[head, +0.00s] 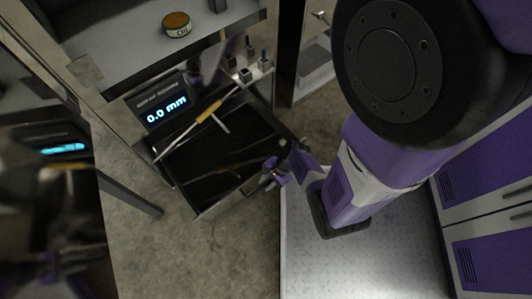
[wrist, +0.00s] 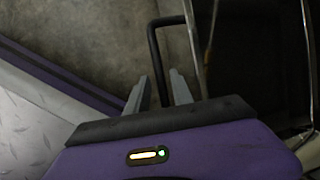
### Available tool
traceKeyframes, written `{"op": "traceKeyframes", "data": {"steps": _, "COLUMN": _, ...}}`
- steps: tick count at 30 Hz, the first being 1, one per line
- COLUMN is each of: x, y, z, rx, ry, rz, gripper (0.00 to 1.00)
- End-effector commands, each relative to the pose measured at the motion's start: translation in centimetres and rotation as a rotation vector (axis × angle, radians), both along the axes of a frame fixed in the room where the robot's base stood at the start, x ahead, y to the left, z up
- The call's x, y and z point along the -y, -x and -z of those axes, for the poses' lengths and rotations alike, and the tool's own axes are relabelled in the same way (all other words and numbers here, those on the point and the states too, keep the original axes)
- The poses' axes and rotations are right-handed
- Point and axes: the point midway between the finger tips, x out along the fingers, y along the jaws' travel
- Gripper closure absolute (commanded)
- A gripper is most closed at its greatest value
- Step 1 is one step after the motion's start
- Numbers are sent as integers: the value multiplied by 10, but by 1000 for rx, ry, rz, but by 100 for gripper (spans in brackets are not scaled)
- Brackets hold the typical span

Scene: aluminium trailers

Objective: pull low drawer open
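The low drawer (head: 190,175) stands open in the head view, its dark inside showing below the counter. Its black handle (wrist: 154,50) is a bent bar at the upper middle of the wrist view, beside the dark drawer. My gripper (head: 275,173) is at the drawer's front right side in the head view. In the wrist view its two grey fingers (wrist: 159,82) lie on either side of the handle bar. They look close to it; whether they press on it I cannot tell. The gripper's body hides the lower end of the handle.
A yellow-handled tool (head: 209,111) lies across the drawer's back edge, near a 0.0 mm display (head: 165,108). A round tin (head: 177,24) sits on the shelf above. A pale tread-plate floor (head: 310,265) lies at lower middle; purple cabinets (head: 490,190) stand right.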

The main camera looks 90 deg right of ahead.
Motion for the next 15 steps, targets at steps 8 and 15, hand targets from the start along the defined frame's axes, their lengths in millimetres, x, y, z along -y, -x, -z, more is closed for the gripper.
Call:
{"op": "traceKeyframes", "data": {"steps": 8, "x": 0, "y": -1, "z": 0, "rx": 1, "ry": 0, "rz": 0, "gripper": 66}}
{"op": "traceKeyframes", "data": {"steps": 15, "x": 3, "y": 6, "z": -21, "rx": 1, "ry": 1, "rz": 1, "gripper": 66}}
